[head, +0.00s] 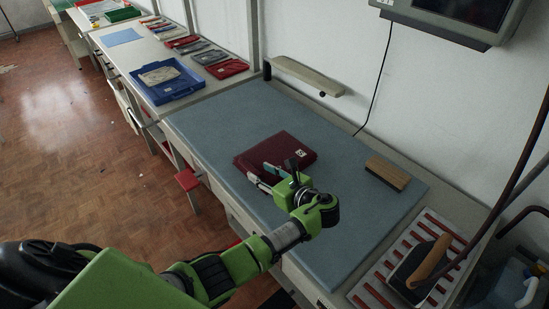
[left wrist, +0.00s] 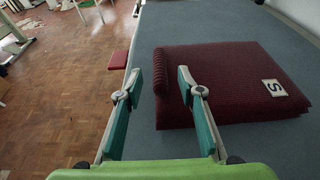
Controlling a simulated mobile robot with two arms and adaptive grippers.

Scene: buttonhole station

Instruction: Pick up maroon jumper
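The maroon jumper (head: 278,148) lies folded flat on the blue-grey mat (head: 235,115) of the worktable. It also shows in the left wrist view (left wrist: 225,75), with a pale tag marked S on its right part and a rolled fold at its far left corner. My left gripper (head: 258,173) is open and empty at the jumper's near left side. In the left wrist view its fingers (left wrist: 159,76) are spread, the right one overlapping the jumper's left edge and the left one near the table edge. I cannot tell whether either touches the jumper. My right gripper is not in view.
A wooden brush (head: 388,173) lies right of the jumper. An iron (head: 422,262) stands on a slatted rest at the front right. A blue tray (head: 168,88) and several folded garments (head: 208,57) lie on the far table.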

